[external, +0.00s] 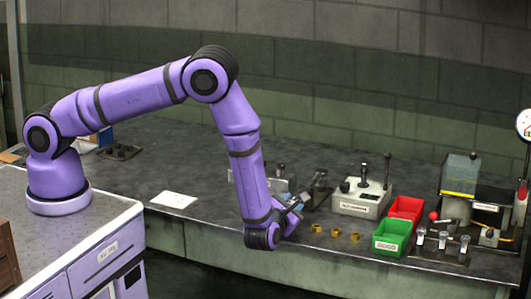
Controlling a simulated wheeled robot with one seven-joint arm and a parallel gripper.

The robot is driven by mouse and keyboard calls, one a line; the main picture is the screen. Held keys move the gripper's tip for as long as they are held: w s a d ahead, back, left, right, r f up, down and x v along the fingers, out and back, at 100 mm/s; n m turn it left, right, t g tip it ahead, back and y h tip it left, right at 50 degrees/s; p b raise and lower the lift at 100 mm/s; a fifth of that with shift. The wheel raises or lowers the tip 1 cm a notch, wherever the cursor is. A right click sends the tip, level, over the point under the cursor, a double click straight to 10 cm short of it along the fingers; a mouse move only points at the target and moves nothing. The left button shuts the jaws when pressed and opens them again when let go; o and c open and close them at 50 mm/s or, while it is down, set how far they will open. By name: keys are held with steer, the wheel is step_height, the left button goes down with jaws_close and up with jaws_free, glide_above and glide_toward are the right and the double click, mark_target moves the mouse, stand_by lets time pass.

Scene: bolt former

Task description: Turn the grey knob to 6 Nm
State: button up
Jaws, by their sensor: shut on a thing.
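My gripper (298,203) is at the front of the bench, at the end of the purple arm. It is small in this view and points away to the right, beside a dark metal device (319,186) with a raised lever-like part. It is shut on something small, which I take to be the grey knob. The knob itself is hidden by the gripper and wrist, so its scale and pointer cannot be read.
A pale box (360,204) with black knobs and an upright lever stands right of my gripper. Brass rings (335,233) lie at the front edge. A red bin (406,207) and green bin (391,238) stand further right. A white sheet (173,200) lies left.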

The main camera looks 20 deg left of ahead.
steer(key=n, duration=0.4)
steer(key=shift+n, duration=0.3)
steer(key=n, duration=0.3)
steer(key=shift+n, duration=0.3)
steer(key=n, duration=0.6)
steer(key=shift+n, duration=0.4)
steer(key=o, duration=0.9)
steer(key=shift+o, duration=0.2)
steer(key=s, duration=1)
steer(key=shift+s, duration=0.4)
